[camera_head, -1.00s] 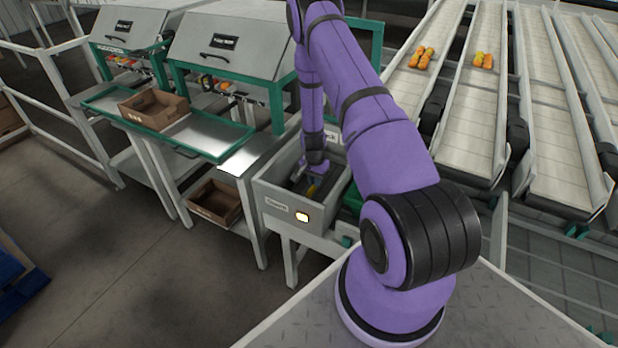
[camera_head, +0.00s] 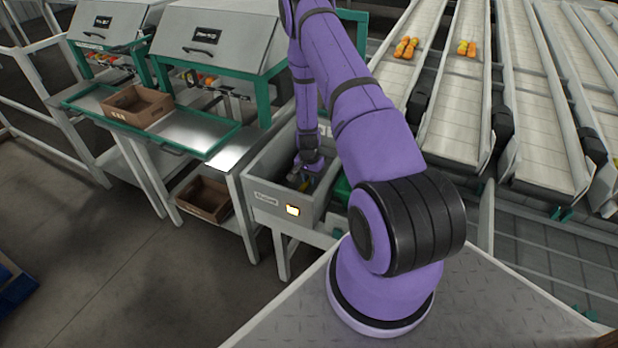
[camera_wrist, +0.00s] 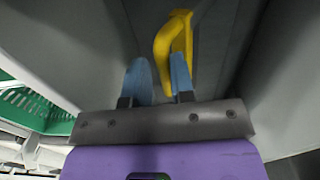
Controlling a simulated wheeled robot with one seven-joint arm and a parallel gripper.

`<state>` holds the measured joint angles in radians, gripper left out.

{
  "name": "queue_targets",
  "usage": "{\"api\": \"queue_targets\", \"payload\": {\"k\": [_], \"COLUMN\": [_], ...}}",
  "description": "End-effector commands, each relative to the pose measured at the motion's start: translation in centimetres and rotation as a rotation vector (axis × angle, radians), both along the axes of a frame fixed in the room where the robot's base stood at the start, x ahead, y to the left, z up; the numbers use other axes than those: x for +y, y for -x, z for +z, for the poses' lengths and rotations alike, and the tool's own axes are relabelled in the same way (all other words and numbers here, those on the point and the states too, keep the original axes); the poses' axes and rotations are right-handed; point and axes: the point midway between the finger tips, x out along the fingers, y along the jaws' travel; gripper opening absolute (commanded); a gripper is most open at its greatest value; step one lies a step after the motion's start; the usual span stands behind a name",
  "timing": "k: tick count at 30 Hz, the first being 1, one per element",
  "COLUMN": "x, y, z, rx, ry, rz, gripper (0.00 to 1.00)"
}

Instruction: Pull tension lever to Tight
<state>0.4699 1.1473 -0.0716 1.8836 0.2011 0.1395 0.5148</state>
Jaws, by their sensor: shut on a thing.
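A yellow curved piece, like a bent handle (camera_wrist: 176,38), shows in the wrist view against a grey wall or panel. My gripper (camera_wrist: 160,82) has two blue fingers standing a little apart, with the yellow piece's lower end between them; it is shut on that piece. In the head view my gripper (camera_head: 300,182) is down inside a grey open-topped box (camera_head: 262,215), and only a trace of yellow shows beside it. I see no lever marking or Tight label. The far end of the yellow piece and its mounting are unclear.
The box walls stand close around my gripper. A steel bench with a cardboard box (camera_head: 138,104) stands left, and conveyor lanes (camera_head: 455,125) run at right.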

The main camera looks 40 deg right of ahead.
Motion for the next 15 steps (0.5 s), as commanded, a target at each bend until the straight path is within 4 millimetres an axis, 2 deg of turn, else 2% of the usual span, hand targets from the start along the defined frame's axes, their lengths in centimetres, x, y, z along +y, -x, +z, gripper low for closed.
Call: {"api": "queue_targets", "payload": {"k": [1,2,3,4,15], "x": [-0.54,-0.54,-0.57,-0.59,-0.56], "y": [2.01,2.02,2.02,2.02,1.78], "z": [-0.59,-0.59,-0.60,-0.60,-0.48], "rx": [0.036,0.036,0.035,0.035,0.030], "ry": [-0.004,-0.004,-0.003,-0.003,-0.001], "rz": [-0.013,-0.013,-0.013,-0.014,-0.014], "gripper": [0.00,0.00,0.32,0.39,0.40]}}
